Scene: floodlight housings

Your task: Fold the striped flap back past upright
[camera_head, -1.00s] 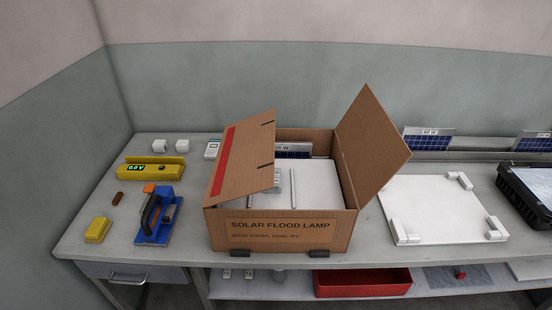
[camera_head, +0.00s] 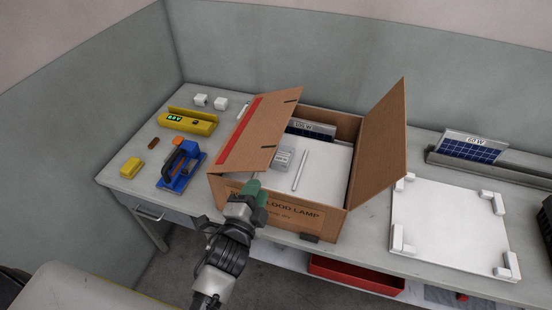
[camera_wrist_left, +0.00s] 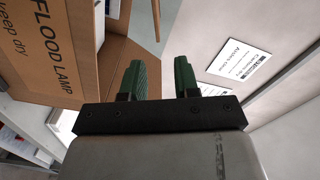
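The striped flap (camera_head: 259,132) is the cardboard box's left flap, with a red stripe along it. It leans inward over the left part of the opening, short of upright. The box (camera_head: 326,222) stands open on the bench, and its right flap (camera_head: 378,150) stands up and leans outward. My left gripper (camera_head: 255,199) is at the box's front wall, below the striped flap, covering part of the printed label. In the left wrist view its two green fingers (camera_wrist_left: 158,78) are apart with nothing between them. The printed front wall (camera_wrist_left: 50,50) shows at the left there. My right gripper is out of view.
Inside the box are a white panel (camera_head: 318,168), a small grey device and a solar panel (camera_head: 312,129). A blue tool (camera_head: 181,165) and yellow level (camera_head: 188,122) lie left of the box. A white board (camera_head: 450,228) lies to the right.

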